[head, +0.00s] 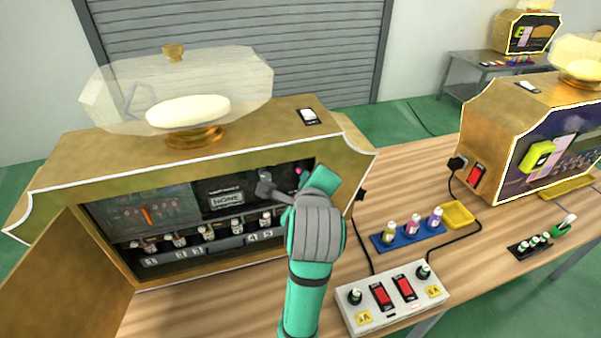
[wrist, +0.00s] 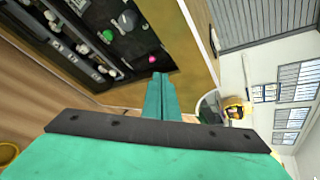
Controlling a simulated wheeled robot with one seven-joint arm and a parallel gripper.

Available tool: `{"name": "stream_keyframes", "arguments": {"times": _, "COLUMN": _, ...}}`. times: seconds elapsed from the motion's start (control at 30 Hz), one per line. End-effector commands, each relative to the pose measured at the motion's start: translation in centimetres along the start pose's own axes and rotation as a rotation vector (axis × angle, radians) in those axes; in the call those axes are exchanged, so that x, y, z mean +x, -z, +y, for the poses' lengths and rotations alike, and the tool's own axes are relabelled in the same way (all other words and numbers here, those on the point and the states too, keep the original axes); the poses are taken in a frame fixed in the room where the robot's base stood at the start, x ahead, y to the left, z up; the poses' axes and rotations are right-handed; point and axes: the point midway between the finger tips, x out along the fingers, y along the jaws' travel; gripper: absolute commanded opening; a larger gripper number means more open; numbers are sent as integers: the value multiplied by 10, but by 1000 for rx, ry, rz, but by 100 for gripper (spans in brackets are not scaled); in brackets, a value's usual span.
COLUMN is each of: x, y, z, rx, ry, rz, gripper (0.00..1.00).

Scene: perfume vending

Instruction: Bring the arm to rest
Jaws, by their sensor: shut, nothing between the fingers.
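My green arm (head: 306,295) reaches up to the right end of the gold vending machine's (head: 85,160) open front. In the wrist view my gripper (wrist: 158,78) has its green fingers pressed together with nothing between them. In the head view the gripper (head: 324,178) is partly hidden behind my grey wrist, so its exact distance from the machine is hard to tell. In the wrist view the machine's dark inside (wrist: 110,30) lies ahead and to the left of the fingertips. A small pink part (wrist: 152,58) shows near the tips.
The machine's door (head: 75,275) hangs open at left. Several bottles (head: 209,231) stand inside. A control box (head: 392,297) with red switches stands right of my arm. Behind it are a blue bottle tray (head: 408,238) and yellow dish (head: 458,215). A second machine (head: 490,150) stands farther right.

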Motion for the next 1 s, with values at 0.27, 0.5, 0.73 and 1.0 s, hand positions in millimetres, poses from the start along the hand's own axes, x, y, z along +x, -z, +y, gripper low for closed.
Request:
{"name": "stream_keyframes", "arguments": {"times": 0.27, "x": -20, "y": 3, "z": 0, "rx": 2, "ry": -3, "rz": 7, "gripper": 0}}
{"name": "stream_keyframes", "arguments": {"times": 0.5, "x": -12, "y": 16, "z": 13, "rx": -59, "ry": 1, "rz": 17, "gripper": 0}}
{"name": "stream_keyframes", "arguments": {"times": 0.73, "x": 9, "y": 57, "z": 53, "rx": -288, "ry": 30, "rz": 38, "gripper": 0}}
{"name": "stream_keyframes", "arguments": {"times": 1.0, "x": 17, "y": 106, "z": 107, "rx": -586, "ry": 63, "rz": 59, "gripper": 0}}
